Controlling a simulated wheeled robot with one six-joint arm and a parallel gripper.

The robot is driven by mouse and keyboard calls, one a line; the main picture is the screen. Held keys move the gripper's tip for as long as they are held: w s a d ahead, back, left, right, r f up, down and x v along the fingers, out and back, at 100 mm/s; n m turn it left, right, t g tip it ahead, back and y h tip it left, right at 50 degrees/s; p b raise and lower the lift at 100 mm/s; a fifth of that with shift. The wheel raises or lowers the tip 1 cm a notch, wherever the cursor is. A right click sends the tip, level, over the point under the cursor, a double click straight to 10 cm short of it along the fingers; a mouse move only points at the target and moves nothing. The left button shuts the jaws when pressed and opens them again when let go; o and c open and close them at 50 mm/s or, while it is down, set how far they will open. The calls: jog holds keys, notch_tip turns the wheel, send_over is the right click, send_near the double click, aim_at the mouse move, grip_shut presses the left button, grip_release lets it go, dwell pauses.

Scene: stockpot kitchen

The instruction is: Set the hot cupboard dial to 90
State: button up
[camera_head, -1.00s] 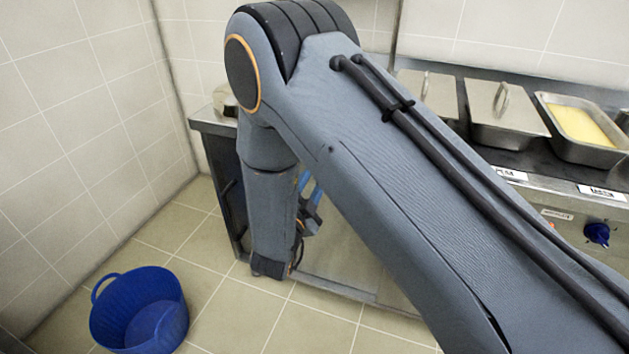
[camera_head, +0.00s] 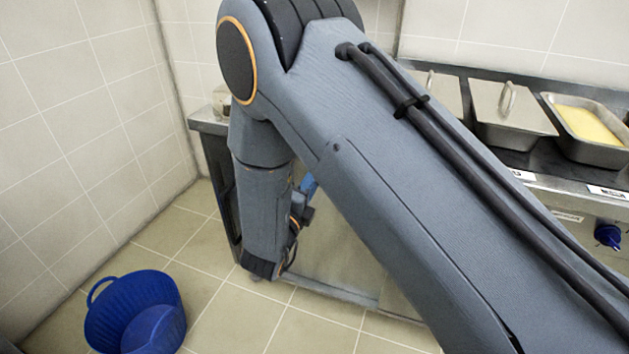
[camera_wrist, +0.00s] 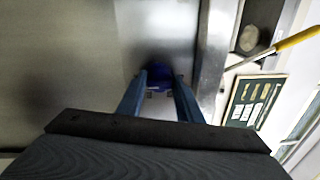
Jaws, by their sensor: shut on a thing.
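In the wrist view a blue dial (camera_wrist: 158,74) sits on a steel panel, between the tips of my gripper (camera_wrist: 160,79). The two blue fingers are shut on the dial, one on each side. Its marks and pointer cannot be read. In the head view my arm hides the dial and most of the gripper; only a bit of blue finger shows beside the wrist. A second blue knob (camera_head: 607,236) is on the counter front at the right edge; its setting is too small to read.
A steel counter holds lidded pans (camera_head: 508,118) and an open pan of yellow food (camera_head: 590,128). A blue tub (camera_head: 135,312) stands on the tiled floor at lower left. In the wrist view a yellow-handled tool (camera_wrist: 296,40) and a dark green board (camera_wrist: 250,100) lie to the right.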

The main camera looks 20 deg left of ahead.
jog(key=shift+d+f+m, duration=0.15)
jog(key=shift+f+m, duration=0.05)
jog(key=shift+m, duration=0.1)
jog(key=o, duration=1)
jog(key=shift+r, duration=0.1)
jog(key=shift+s, duration=0.1)
jog(key=s, duration=0.5)
jog(key=s+a, duration=0.1)
jog(key=s, duration=0.1)
jog(key=shift+s+f+b, duration=0.25)
jog(key=shift+b, duration=0.05)
